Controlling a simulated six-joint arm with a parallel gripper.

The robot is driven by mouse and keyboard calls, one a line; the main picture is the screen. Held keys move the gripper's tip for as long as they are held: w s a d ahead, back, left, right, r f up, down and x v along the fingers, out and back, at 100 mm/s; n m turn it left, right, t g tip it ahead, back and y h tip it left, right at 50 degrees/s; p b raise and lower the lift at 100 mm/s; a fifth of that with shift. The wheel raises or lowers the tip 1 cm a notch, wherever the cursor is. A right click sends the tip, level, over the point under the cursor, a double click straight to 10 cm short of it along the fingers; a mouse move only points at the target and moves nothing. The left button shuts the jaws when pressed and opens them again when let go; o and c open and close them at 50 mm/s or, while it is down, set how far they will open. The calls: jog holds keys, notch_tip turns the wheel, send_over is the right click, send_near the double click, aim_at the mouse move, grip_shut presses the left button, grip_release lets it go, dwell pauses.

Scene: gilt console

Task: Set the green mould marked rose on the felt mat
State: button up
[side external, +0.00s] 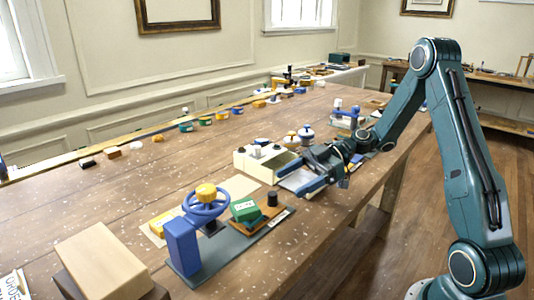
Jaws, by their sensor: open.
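Whether this dark sheet is the felt mat is not clear. My gripper (299,179) is to the right of and behind the green block, apart from it, low over the table beside a cream box. It is open; its fingers point left, and I cannot see anything held.
A blue press with a handwheel and yellow top (206,196) stands left of the green block; a black cylinder (272,199) stands right. A cream box (262,162) is behind. A large tan block (103,258) sits front left. Small coloured pieces (205,121) line the back. The left-middle table is clear.

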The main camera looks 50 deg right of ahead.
jog(key=shift+v, duration=1.85)
jog(key=shift+a, duration=0.15)
jog(key=s+a+r+m+g+h, duration=0.3)
jog(key=s+a+r+m+h, duration=0.2)
jog(key=s+a+h, duration=0.25)
jog(key=s+d+r+m+t+h, duration=0.1)
jog(key=s+m+h, duration=0.4)
jog(key=s, duration=0.6)
notch_tip(320, 180, up, 3)
jog(key=shift+f+m+t, duration=0.25)
jog(key=shift+m+t, duration=0.55)
jog(key=shift+m, duration=0.4)
jog(key=shift+o, duration=0.5)
jog(key=shift+s+d+m+h, duration=0.45)
jog(key=shift+s+d+m, duration=0.05)
jog(key=shift+s, duration=0.3)
jog(key=shift+w, duration=0.1)
